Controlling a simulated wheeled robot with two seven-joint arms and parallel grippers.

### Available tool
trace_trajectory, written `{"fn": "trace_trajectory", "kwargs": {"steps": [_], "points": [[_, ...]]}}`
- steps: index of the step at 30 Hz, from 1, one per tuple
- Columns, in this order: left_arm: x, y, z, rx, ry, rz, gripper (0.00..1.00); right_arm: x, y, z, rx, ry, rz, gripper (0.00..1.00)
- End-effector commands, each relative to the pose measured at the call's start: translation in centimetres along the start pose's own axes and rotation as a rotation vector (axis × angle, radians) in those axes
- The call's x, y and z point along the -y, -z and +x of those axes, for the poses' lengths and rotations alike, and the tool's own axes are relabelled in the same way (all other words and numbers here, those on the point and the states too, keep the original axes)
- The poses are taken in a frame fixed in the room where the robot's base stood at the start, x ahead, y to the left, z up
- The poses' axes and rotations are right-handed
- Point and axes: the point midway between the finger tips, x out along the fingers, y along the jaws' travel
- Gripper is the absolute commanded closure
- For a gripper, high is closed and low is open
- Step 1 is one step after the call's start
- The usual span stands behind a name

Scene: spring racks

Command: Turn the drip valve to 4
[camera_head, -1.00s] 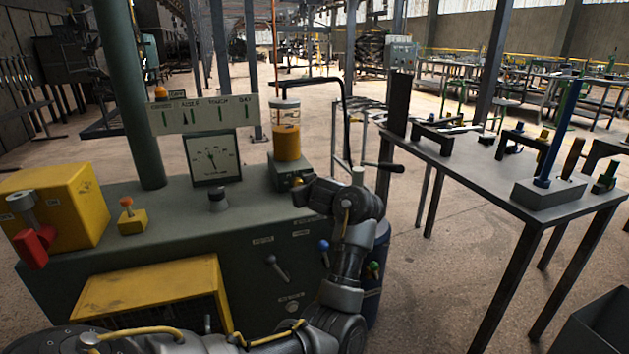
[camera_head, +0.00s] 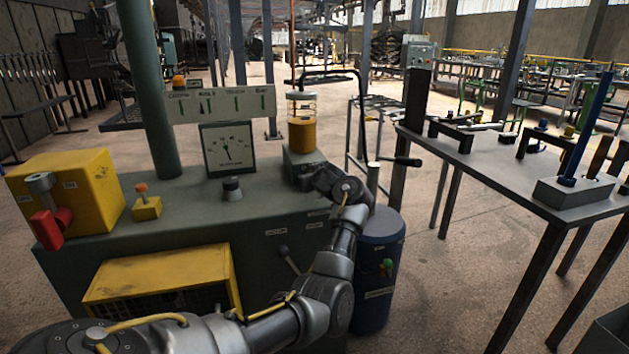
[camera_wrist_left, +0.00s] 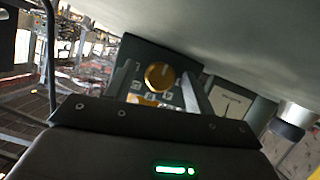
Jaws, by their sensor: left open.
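The drip valve's round orange-yellow knob (camera_wrist_left: 158,76) shows in the left wrist view, on a dark face with small pale number tags around it. The numbers and the knob's setting are too small to read. My left gripper (camera_wrist_left: 160,84) is open, with one finger to each side of the knob in that view; I cannot tell whether they touch it. In the head view my left gripper (camera_head: 318,179) is at the front right of the grey valve box (camera_head: 303,156), under the amber oil reservoir (camera_head: 302,134). The knob is hidden there. My right gripper is not in view.
The green cabinet top (camera_head: 195,205) carries a dial gauge (camera_head: 227,148), a black knob (camera_head: 232,188) and a yellow box with a red lever (camera_head: 65,198). A crank handle (camera_head: 402,161) stands right of the gripper. A blue drum (camera_head: 377,262) and a workbench (camera_head: 500,170) are further right.

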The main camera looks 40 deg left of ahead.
Motion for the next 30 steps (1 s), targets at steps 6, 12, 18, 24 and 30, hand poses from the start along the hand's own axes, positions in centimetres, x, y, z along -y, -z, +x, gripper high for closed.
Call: {"fn": "trace_trajectory", "kwargs": {"steps": [6,12,18,24,30], "points": [[0.0,0.0,0.1,0.0,0.0,-0.001,0.46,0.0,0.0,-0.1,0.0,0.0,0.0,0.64],[0.1,0.0,0.1,0.0,0.001,-0.001,0.68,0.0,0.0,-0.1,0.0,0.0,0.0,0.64],[0.1,0.0,0.1,0.0,0.001,-0.001,0.91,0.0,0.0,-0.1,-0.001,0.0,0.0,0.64],[0.2,0.0,0.0,0.007,-0.059,-0.148,0.91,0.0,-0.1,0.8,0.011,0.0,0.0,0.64],[0.3,-0.2,0.1,0.013,-0.159,-0.391,0.91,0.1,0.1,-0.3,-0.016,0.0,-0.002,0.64]]}}
